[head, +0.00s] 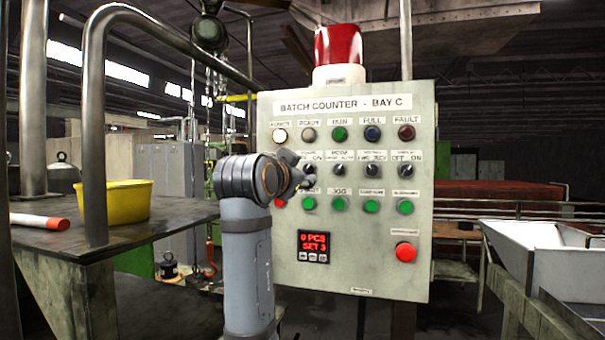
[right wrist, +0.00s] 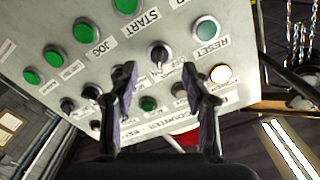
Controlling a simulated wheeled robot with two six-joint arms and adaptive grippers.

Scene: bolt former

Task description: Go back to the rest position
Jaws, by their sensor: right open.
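My right gripper (head: 300,176) is at the left part of the batch counter panel (head: 365,225), in front of the row of black selector knobs. It hides the leftmost knob in the head view. In the right wrist view, the two dark fingers of this gripper (right wrist: 163,84) stand apart with nothing between them. A black selector knob (right wrist: 158,56) shows just beyond the fingertips, and the fingers look clear of it. I cannot tell the exact gap to the panel face. My left gripper is not in view.
The power lamp (head: 280,135) is lit. A red display (head: 312,246) reads 0 PCS, SET 3. A red beacon (head: 338,45) tops the panel. A yellow bin (head: 115,201) and a red-tipped white rod (head: 40,221) are on the left table. A white trough (head: 550,260) stands right.

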